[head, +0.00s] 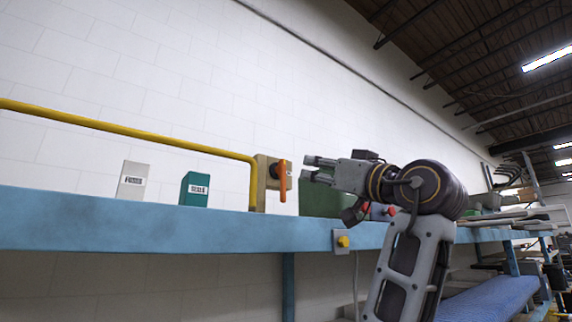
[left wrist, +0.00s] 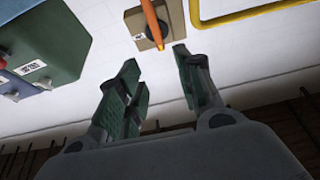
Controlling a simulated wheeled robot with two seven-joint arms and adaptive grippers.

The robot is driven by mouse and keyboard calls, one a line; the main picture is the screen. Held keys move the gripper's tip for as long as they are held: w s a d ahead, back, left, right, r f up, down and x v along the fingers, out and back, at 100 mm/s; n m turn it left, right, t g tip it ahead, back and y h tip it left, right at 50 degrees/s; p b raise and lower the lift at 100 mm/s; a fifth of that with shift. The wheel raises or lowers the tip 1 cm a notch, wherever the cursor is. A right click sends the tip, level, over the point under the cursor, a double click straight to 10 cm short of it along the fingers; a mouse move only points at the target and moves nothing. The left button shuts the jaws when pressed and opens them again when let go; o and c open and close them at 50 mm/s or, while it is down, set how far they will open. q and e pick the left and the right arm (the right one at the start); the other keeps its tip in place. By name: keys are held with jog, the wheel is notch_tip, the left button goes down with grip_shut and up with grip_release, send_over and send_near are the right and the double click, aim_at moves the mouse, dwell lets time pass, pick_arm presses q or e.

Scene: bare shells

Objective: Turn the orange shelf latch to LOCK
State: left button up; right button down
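The orange latch handle (head: 282,181) sits on a beige box (head: 264,182) at the end of a yellow pipe, above the blue shelf. The handle stands roughly upright in the head view. In the left wrist view the orange handle (left wrist: 154,22) runs across its square plate (left wrist: 170,26) with its tip toward my fingers. A small label on the plate is too small to read. My left gripper (head: 318,169) is open, just right of the handle and apart from it. The left wrist view shows its two fingers (left wrist: 158,62) spread with nothing between them. My right gripper is not in view.
A blue shelf beam (head: 150,219) runs beneath the latch. A white box (head: 132,181) and a teal box (head: 194,189) stand to the left. The yellow pipe (head: 130,127) bends down beside the latch. A green box (left wrist: 50,40) is close on the other side.

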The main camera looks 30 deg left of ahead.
aim_at(285, 163)
pick_arm(q)
jog(key=shift+a+r, duration=0.1)
jog(key=shift+a, duration=0.05)
jog(key=p+x, duration=0.4)
jog(key=x, duration=0.8)
jog(key=shift+r, duration=0.1)
jog(key=shift+w+a+r+p, duration=0.2)
jog(key=shift+w+a+p, duration=0.15)
jog(key=shift+a, duration=0.25)
grip_shut()
